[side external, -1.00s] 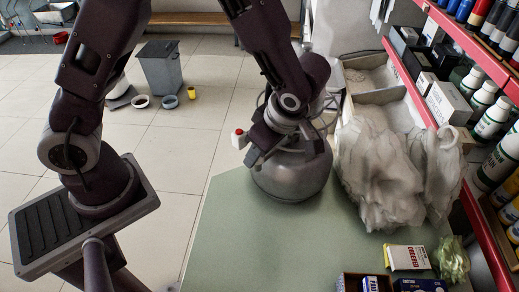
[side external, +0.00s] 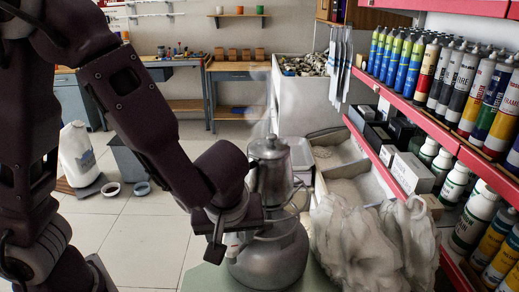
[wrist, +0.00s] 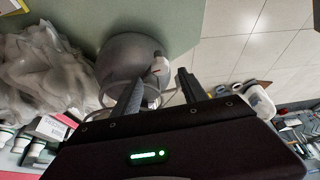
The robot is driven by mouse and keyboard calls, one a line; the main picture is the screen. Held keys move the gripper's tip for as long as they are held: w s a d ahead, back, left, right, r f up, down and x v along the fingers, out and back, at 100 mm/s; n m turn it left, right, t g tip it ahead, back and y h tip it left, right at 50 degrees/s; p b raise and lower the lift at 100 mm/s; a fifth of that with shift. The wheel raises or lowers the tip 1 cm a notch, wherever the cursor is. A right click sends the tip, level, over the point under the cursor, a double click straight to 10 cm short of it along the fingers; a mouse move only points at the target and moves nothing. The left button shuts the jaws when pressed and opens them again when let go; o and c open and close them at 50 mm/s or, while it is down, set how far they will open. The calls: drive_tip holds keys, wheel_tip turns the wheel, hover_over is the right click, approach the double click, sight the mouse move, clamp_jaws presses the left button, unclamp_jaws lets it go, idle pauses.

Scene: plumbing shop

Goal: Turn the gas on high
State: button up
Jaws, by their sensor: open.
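A grey, rounded gas canister (side external: 268,258) stands on the green worktop, with a metal pot (side external: 269,165) above it and faint steam over the pot. The canister also shows in the wrist view (wrist: 128,58). A small white knob with a touch of red (wrist: 160,65) sits at the canister's side; a white bit of it (side external: 232,243) shows in the side view. My gripper (wrist: 160,80) is open, its two fingers apart on either side of the knob, near their tips. I cannot tell whether either finger touches it. My arm hides part of the canister in the side view.
A crumpled, whitish plastic bag (side external: 372,240) stands close right of the canister. Red shelving (side external: 440,118) with bottles and tubes runs along the right. Open bins (side external: 350,165) lie behind. Tiled floor (side external: 150,225) is open to the left.

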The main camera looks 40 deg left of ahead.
drive_tip(key=w+d+r+m+t+h, duration=0.1)
drive_tip(key=w+d+r+t+h, duration=0.25)
drive_tip(key=r, duration=0.35)
drive_tip(key=w+d+r+m+t+h, duration=0.1)
drive_tip(key=w+d+r+t+h, duration=0.1)
drive_tip(key=w+r, duration=0.3)
drive_tip(key=s+d+r+m+h, duration=0.2)
drive_tip(key=s+r+m+h, duration=0.2)
drive_tip(key=s+r+m, duration=0.2)
wheel_tip(320, 180, up, 4)
drive_tip(key=shift+s+f+m, duration=0.1)
drive_tip(key=shift+s+m, duration=0.2)
drive_tip(key=shift+s, duration=0.8)
